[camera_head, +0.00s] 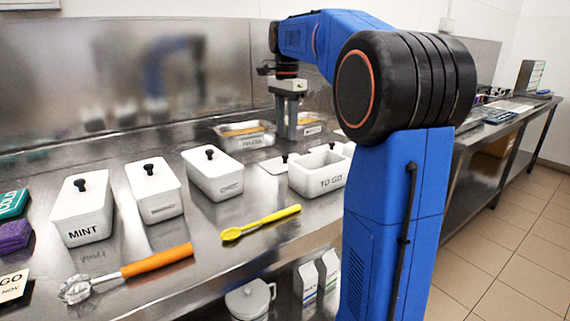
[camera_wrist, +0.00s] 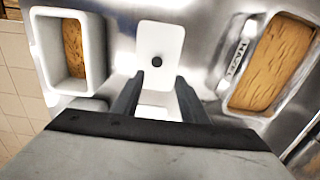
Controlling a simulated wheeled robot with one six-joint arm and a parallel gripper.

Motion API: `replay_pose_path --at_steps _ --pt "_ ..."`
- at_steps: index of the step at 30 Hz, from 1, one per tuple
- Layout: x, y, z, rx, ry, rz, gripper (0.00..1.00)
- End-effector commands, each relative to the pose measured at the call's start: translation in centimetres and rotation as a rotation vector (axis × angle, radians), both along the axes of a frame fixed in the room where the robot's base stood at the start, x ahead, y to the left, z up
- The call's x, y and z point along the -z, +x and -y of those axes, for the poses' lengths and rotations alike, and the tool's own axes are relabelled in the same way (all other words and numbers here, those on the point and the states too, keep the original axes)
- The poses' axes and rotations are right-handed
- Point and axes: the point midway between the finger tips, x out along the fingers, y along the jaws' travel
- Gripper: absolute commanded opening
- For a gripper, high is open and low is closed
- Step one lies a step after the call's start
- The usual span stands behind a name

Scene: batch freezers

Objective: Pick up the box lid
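A white box lid (camera_wrist: 150,35) with a black knob (camera_wrist: 157,61) lies flat in the wrist view, with the knob just beyond and between my fingertips. My gripper (camera_wrist: 157,85) is open and empty, pointing down over the counter; its fingers are apart, one on each side of the knob's line. In the head view my gripper (camera_head: 291,136) is above the counter near the metal trays.
In the wrist view, an open white box (camera_wrist: 42,50) with brown contents is left of the lid and a metal tray (camera_wrist: 238,88) is right. Lidded white boxes, including the MINT box (camera_head: 82,222), a yellow spoon (camera_head: 262,222) and an orange-handled tool (camera_head: 155,261) occupy the counter.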

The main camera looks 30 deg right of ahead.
Motion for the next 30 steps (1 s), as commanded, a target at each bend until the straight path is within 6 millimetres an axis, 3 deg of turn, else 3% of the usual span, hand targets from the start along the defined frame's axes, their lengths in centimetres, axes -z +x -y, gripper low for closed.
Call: replay_pose_path --at_steps 10,21,30 --pt "2.5 -0.2 -0.3 -0.001 0.000 -0.001 0.40" --pt "6.8 -0.8 -0.9 0.000 0.000 -0.001 0.40" --pt "7.0 -0.8 -0.9 0.000 0.000 0.000 0.37"
